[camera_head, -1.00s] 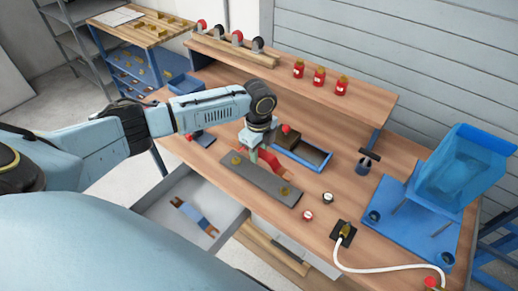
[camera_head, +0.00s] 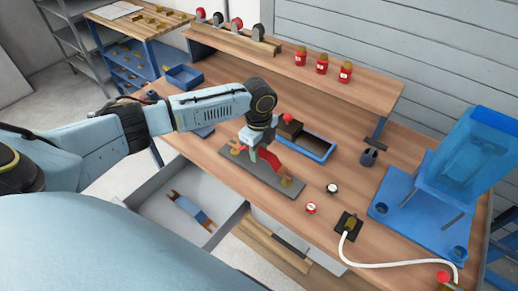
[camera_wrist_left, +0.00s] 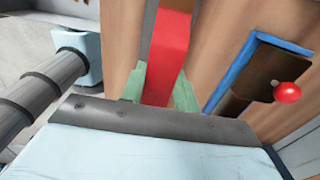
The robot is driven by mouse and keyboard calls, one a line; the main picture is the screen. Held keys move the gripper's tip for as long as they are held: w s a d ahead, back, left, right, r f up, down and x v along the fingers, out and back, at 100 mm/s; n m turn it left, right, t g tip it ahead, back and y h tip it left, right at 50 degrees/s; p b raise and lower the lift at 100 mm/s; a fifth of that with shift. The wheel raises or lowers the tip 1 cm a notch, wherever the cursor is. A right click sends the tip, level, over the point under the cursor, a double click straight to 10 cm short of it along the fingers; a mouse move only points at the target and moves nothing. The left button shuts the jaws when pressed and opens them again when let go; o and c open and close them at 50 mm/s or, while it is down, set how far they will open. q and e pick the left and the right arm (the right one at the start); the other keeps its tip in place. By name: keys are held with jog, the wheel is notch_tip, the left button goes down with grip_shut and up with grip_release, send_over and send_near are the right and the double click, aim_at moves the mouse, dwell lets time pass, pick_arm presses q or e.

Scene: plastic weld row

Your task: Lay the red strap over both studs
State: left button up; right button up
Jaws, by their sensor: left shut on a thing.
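The red strap (camera_head: 270,158) is held above the long grey plate (camera_head: 256,174) and runs roughly along it, its copper-coloured ends toward the two brass studs. The near stud (camera_head: 287,183) shows at the plate's right end; the far stud (camera_head: 234,151) is partly covered at its left end. I cannot tell whether the strap ends touch or sit around the studs. My left gripper (camera_head: 257,146) is shut on the strap's middle. In the left wrist view the strap (camera_wrist_left: 168,50) passes between the green fingertips (camera_wrist_left: 161,92). My right gripper is not in view.
A blue tray (camera_head: 318,155) with a brown block and a red knob lies just behind the plate. An open drawer (camera_head: 152,220) is below the front edge. Two small round gauges, a clamp and a blue fixture (camera_head: 415,220) stand to the right.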

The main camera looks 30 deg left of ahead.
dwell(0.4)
pick_arm(q)
jog(key=shift+p, duration=0.45)
jog(key=shift+p, duration=0.4)
jog(key=shift+f, duration=0.15)
dwell(0.5)
jog(key=shift+f+b, duration=0.3)
jog(key=shift+f, duration=0.4)
jog(key=shift+p, duration=0.4)
jog(key=shift+f, duration=0.3)
dwell(0.4)
jog(key=shift+f, duration=0.3)
